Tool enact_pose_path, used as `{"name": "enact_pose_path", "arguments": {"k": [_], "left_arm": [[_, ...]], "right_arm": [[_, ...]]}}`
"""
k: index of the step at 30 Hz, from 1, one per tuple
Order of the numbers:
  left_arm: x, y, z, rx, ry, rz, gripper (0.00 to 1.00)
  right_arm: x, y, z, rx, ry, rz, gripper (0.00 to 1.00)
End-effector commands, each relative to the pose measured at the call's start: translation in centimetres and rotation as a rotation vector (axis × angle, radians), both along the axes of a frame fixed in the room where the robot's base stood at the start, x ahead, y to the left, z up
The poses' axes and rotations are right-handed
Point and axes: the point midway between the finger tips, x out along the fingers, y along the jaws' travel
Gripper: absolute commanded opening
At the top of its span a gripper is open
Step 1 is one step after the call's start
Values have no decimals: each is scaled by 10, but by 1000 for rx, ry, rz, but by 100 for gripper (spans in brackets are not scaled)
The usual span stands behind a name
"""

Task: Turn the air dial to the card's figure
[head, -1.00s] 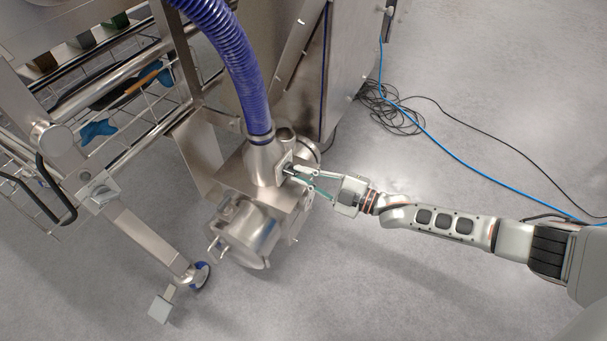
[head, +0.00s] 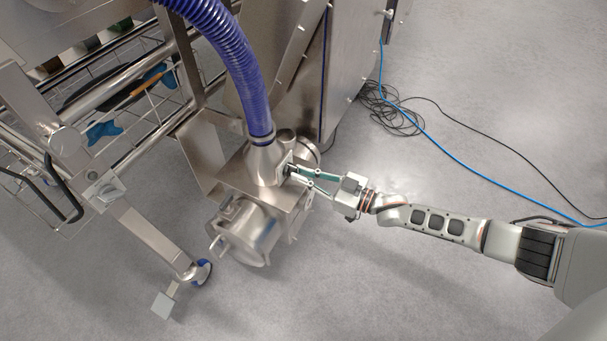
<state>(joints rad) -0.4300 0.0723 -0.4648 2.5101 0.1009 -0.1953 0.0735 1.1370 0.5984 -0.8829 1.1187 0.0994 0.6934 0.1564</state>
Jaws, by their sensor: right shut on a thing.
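The air unit (head: 246,232) is a shiny metal blower housing on the floor, with a blue ribbed hose (head: 222,42) running up from its top. My right gripper (head: 291,171) reaches in from the right and is shut on a small dark part on the housing's right side, where the air dial would be. The fingers and the small size hide the dial's face and its marks. I cannot read a figure there. No card with a figure can be made out. My left gripper is not in view.
A metal frame with a wire rack (head: 150,95) holding blue and dark items stands at the left. A tall metal cabinet (head: 350,60) stands behind the unit. A blue cable (head: 459,161) and a coiled black cable (head: 388,110) lie on the otherwise clear floor at right.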

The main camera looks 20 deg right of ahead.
Motion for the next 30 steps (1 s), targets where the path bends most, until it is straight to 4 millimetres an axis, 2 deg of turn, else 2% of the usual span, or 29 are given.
{"name": "enact_pose_path", "arguments": {"k": [9, 22, 23, 24, 30], "left_arm": [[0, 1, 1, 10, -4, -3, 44], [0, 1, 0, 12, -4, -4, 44], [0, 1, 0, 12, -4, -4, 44], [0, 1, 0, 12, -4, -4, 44], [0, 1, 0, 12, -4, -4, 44]], "right_arm": [[0, 0, 1, 64, 46, 0, 0], [0, 0, 1, 69, 50, 0, 0], [0, 0, 1, 69, 50, 0, 18], [0, 0, 1, 68, 49, 0, 27], [0, 0, 1, 67, 50, 0, 27]]}}
